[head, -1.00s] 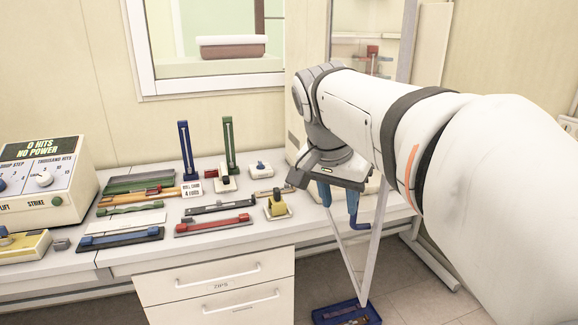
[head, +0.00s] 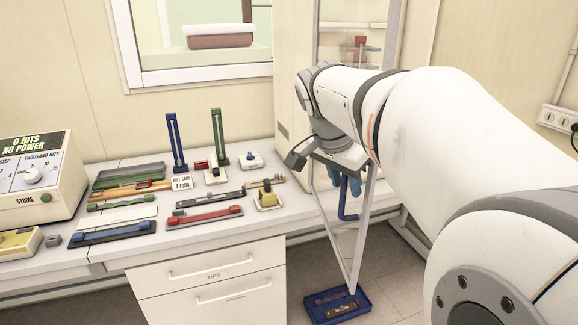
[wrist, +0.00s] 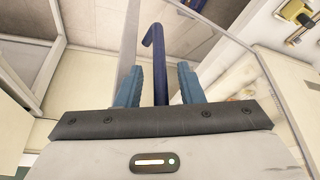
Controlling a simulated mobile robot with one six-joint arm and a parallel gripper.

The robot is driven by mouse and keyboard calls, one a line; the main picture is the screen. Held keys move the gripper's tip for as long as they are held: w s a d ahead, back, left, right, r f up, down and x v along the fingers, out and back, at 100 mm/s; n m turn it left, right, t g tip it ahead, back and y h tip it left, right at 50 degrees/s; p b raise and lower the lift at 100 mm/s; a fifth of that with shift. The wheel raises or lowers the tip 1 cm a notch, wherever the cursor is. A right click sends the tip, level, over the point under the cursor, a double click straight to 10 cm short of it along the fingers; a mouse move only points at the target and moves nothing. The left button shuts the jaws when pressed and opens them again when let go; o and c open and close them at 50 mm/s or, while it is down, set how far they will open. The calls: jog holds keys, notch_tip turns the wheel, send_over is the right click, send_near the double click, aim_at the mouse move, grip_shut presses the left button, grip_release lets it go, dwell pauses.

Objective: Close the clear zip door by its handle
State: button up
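The clear door (head: 335,225) stands swung out from the cabinet at the right end of the bench, in a thin pale frame. Its dark blue bar handle (head: 347,206) has a bent lower end. My gripper (head: 345,182) is at the handle in the head view, its blue fingers partly hidden by my wrist. In the wrist view, the fingers of my gripper (wrist: 159,85) are apart, with the handle (wrist: 159,62) between them. Gaps show on both sides of the handle, so the gripper is not shut on it.
A blue tray (head: 366,304) with small parts sits low under the door's bottom corner. The bench (head: 255,222) at left holds several zips, blue and green upright stands and a control box (head: 40,178). Drawers (head: 205,288) are below. Clear floor lies right of the door.

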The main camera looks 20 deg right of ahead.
grip_shut()
dwell(0.6)
